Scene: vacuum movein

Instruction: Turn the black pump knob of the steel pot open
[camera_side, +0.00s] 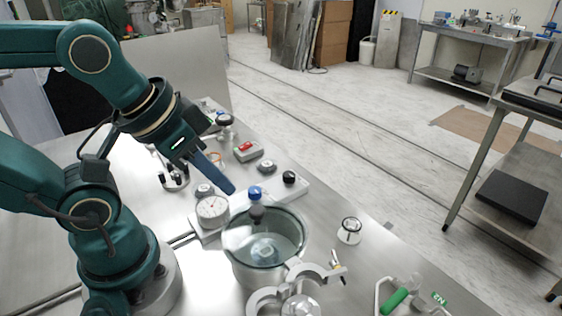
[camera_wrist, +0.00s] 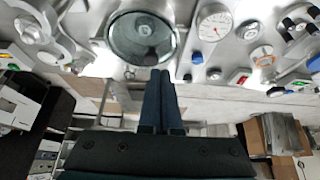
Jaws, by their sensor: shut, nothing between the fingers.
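The steel pot (camera_side: 232,263) with a clear glass lid (camera_side: 265,240) stands on the bench; the pot also shows at the top of the wrist view (camera_wrist: 108,38). Behind it lies a pale valve block (camera_side: 309,188) with a dial gauge (camera_side: 213,210), a blue knob (camera_side: 255,193) and a black knob (camera_side: 289,177). In the wrist view the blue knob (camera_wrist: 197,57) and a small dark knob, apparently the black one (camera_wrist: 187,77), lie right of the fingertips. My gripper (camera_side: 231,190) is shut and empty, its blue fingers pointing down toward the block, left of both knobs in the side view. Contact is not visible.
Behind the block are a red-button box (camera_side: 247,150) and small grey-topped parts (camera_side: 267,166). A clamp ring (camera_side: 300,280) crowds the pot's front; a small jar (camera_side: 349,231) and a green-handled part (camera_side: 394,301) stand right. The bench edge runs along the right.

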